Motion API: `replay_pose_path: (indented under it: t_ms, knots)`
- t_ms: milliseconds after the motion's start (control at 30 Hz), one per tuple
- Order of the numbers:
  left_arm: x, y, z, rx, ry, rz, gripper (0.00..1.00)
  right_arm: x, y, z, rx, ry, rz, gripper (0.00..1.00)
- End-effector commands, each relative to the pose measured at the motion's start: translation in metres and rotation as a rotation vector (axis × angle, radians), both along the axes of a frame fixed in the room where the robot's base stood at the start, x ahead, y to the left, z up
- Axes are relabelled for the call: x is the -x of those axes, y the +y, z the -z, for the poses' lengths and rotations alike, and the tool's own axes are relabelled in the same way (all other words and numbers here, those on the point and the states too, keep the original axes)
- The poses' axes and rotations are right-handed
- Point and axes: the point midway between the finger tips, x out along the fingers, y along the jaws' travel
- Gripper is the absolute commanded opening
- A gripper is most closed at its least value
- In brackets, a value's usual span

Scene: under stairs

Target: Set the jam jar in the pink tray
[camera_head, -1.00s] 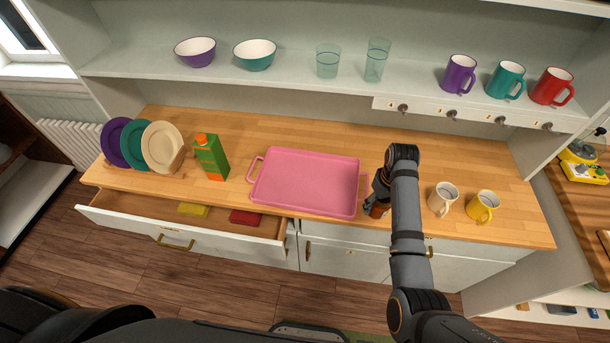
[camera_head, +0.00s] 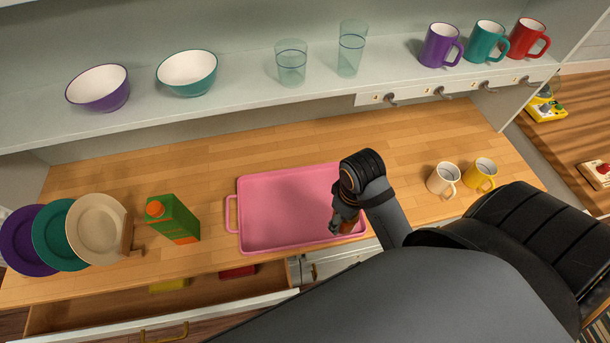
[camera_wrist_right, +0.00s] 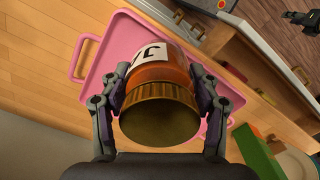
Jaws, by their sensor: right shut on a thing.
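The pink tray (camera_head: 285,208) lies on the wooden counter, mostly bare in the head view. My right gripper (camera_head: 346,222) is over the tray's right part. It is shut on the jam jar, an orange jar with a gold lid and a white label. The jar (camera_wrist_right: 162,72) is clear in the right wrist view, between the two fingers of my right gripper (camera_wrist_right: 162,98), with the tray (camera_wrist_right: 97,62) behind it. In the head view the jar is largely hidden by the gripper. I cannot tell whether its base touches the tray. My left gripper is not in view.
A green carton (camera_head: 175,219) stands left of the tray, beside several plates (camera_head: 97,229) in a rack. A cream mug (camera_head: 442,179) and a yellow mug (camera_head: 480,174) stand to the right. An open drawer (camera_head: 170,306) juts out below the counter front.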

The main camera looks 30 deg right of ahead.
Motion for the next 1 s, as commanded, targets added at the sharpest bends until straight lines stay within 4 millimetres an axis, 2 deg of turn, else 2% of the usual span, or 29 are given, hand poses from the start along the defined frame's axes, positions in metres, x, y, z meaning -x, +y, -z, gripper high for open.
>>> replay_pose_path:
  t_ms: [100,267,400,600,800,900,1000]
  knots:
    - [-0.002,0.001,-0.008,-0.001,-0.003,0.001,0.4,-0.033,-0.008,0.009,0.004,-0.003,0.001,0.02]
    - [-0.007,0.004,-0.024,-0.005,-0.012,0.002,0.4,-0.077,-0.016,0.027,0.001,-0.003,0.002,0.02]
    - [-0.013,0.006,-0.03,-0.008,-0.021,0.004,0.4,-0.1,-0.02,0.06,0.002,-0.002,0.001,0.02]
    - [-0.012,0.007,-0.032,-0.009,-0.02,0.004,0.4,-0.118,-0.024,0.084,0.001,-0.003,0.0,0.02]
    - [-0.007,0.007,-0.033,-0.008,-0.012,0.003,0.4,-0.123,-0.025,0.091,0.0,-0.002,0.0,0.02]
    - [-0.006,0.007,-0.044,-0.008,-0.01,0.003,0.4,-0.122,-0.024,0.105,0.0,0.002,0.001,0.02]
    - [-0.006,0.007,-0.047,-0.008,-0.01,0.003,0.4,-0.123,-0.025,0.117,0.002,-0.002,0.001,0.02]
